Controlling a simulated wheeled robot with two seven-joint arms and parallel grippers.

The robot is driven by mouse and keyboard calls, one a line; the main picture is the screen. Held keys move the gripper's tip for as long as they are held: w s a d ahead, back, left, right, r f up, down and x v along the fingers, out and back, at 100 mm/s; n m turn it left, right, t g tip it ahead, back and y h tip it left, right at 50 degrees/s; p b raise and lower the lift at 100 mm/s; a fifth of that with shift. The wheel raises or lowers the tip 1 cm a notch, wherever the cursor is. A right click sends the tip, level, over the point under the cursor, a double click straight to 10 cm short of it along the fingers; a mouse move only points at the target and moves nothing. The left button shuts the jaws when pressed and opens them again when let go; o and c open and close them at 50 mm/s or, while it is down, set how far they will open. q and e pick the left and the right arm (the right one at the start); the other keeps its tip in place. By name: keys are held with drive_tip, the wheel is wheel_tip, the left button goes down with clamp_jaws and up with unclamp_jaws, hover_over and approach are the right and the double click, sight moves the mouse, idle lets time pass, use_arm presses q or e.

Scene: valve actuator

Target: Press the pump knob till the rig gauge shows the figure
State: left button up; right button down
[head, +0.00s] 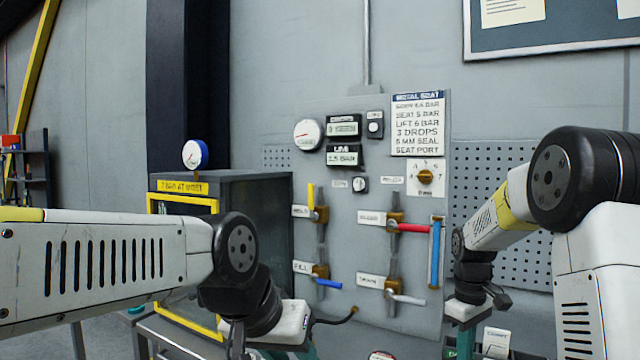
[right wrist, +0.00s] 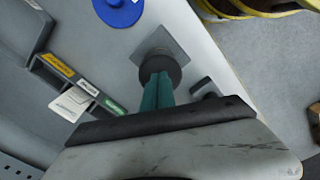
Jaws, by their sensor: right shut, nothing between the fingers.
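A dark round knob (right wrist: 158,66) on a square grey plate shows in the right wrist view; I take it as the pump knob. My right gripper (right wrist: 155,88) has its teal fingers together, just over or touching the knob; I cannot tell which. In the head view the right gripper (head: 462,338) is low at the right of the panel. A round white gauge (head: 308,134) is on the panel beside digital displays, the lower (head: 342,156) reading about 2.5 BAR. A blue-rimmed gauge (head: 195,154) stands on the cabinet. My left gripper (head: 268,352) is mostly cut off at the bottom.
A printed sheet (head: 417,125) lists bar figures. The cabinet (head: 240,190) has a 7 BAR limit label. A blue disc (right wrist: 118,10) lies near the knob.

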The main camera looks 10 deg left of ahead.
drive_tip(key=shift+f, duration=2.45)
drive_tip(key=shift+r, duration=3.35)
drive_tip(key=shift+f, duration=0.15)
idle(1.4)
idle(0.6)
